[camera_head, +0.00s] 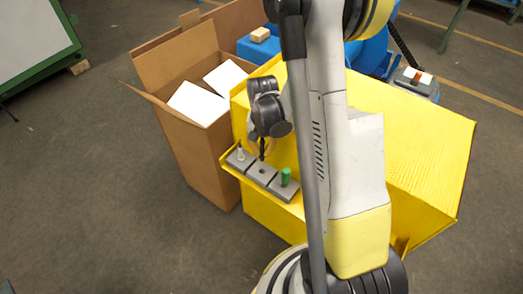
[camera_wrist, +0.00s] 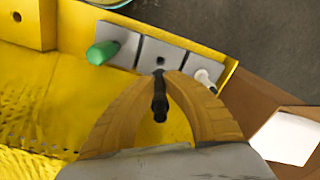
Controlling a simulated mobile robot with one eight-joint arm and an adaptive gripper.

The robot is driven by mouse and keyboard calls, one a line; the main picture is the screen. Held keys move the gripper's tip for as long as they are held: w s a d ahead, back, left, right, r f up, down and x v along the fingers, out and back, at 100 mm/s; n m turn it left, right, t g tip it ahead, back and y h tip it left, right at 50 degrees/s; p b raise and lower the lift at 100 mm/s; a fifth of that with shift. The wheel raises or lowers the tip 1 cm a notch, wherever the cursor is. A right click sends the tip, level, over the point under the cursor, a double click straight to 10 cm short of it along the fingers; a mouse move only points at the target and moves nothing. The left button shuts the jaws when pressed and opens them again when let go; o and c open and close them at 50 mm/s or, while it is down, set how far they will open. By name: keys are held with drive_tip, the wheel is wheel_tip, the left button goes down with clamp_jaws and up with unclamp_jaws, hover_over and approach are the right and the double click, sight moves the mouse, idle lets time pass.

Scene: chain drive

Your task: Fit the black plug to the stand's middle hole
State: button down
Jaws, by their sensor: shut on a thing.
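The black plug (camera_wrist: 160,103) is between the curved tan fingers of my gripper (camera_wrist: 163,76), which is shut on it, in the wrist view. In the head view my gripper (camera_head: 262,145) is above the grey stand (camera_head: 249,167), with the black plug (camera_head: 262,152) pointing down over its middle section. The stand (camera_wrist: 148,52) has three sections in a row. Its middle hole (camera_wrist: 160,61) shows empty in the wrist view, just beyond the plug's tip. A green plug (camera_wrist: 102,52) stands in one end section and a white plug (camera_wrist: 205,78) in the other.
The stand rests on a yellow ledge (camera_head: 226,163) beside a larger yellow structure (camera_head: 430,150). An open cardboard box (camera_head: 190,150) with white items stands close on the left. In the wrist view a yellow block (camera_wrist: 27,22) is at the upper left.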

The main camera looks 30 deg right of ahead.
sight(262, 160)
drive_tip(key=shift+f+b, duration=2.7)
drive_tip(key=shift+f, duration=0.2)
drive_tip(key=shift+f+b, duration=2.05)
drive_tip(key=shift+b, duration=0.3)
drive_tip(key=c, duration=1.4)
unclamp_jaws()
drive_tip(key=shift+c, duration=0.2)
wheel_tip(262, 160, up, 12)
drive_tip(key=shift+r, duration=0.1)
